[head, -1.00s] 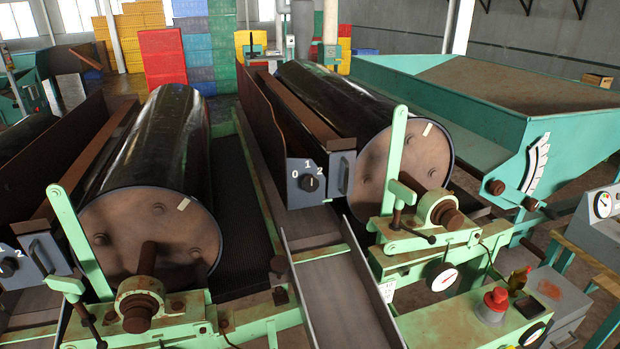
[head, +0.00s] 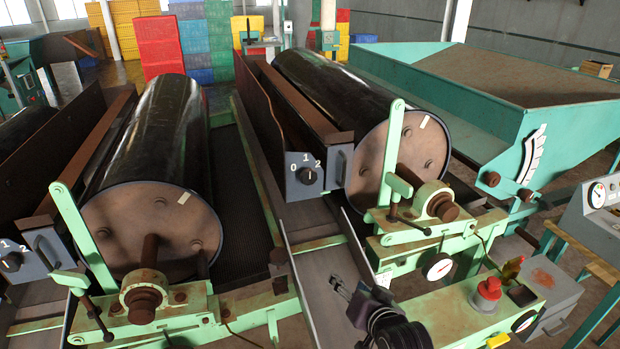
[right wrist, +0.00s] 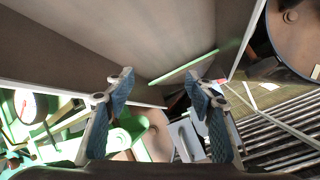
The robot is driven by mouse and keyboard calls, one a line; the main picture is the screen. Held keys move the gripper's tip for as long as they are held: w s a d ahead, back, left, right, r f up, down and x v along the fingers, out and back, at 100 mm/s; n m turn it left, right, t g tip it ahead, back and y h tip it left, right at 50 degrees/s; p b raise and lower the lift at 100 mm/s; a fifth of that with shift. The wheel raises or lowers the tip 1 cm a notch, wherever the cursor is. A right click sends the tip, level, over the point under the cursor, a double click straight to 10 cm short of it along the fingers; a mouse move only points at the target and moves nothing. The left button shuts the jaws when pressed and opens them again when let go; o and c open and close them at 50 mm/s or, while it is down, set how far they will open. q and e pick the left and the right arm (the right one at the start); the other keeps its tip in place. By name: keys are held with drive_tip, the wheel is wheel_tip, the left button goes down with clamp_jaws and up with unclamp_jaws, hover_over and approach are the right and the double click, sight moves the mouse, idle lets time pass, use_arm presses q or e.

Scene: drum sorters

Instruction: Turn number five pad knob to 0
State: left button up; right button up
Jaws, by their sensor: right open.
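A blue-grey pad (head: 318,174) marked 0, 1, 2 sits at the front end of the middle drum's housing. Its round black knob (head: 307,176) has a light mark pointing up, towards 1. A similar pad with a black knob (head: 11,262) is at the left edge, partly cut off. No number five label is readable. My right gripper (head: 347,291) is at the bottom, below and right of the middle pad, over the grey chute and apart from the knob. In the right wrist view its two blue-padded fingers (right wrist: 159,78) are spread and empty. My left gripper is not in view.
Two black drums (head: 150,225) (head: 405,155) have green brackets and levers in front. A grey metal chute (head: 325,265) runs between them. A green machine with a red button (head: 487,289) stands at the lower right. Space directly before the middle pad looks clear.

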sight(310, 179)
drive_tip(key=w+a+r+m+t+y, duration=0.1)
drive_tip(key=w+a+r+t, duration=0.25)
drive_tip(key=w+r, duration=0.45)
drive_tip(key=w+a+r+m+t+y, duration=0.15)
drive_tip(key=w+a+r, duration=0.3)
drive_tip(key=r, duration=0.55)
drive_tip(key=shift+d+f+p+x, duration=0.15)
drive_tip(key=shift+p+x, duration=0.1)
drive_tip(key=shift+x, duration=1.05)
drive_tip(key=shift+d+f+p+x, duration=0.1)
drive_tip(key=shift+d+p+x, duration=0.15)
drive_tip(key=shift+x, duration=1.05)
drive_tip(key=shift+d+f+p+x, duration=0.15)
drive_tip(key=shift+p+x, duration=0.15)
drive_tip(key=shift+x, duration=0.95)
drive_tip(key=shift+w, duration=0.15)
drive_tip(key=shift+c, duration=0.4)
drive_tip(key=c, duration=1.1)
drive_tip(key=shift+n, duration=0.35)
drive_tip(key=n, duration=1.1)
drive_tip(key=shift+b, duration=0.4)
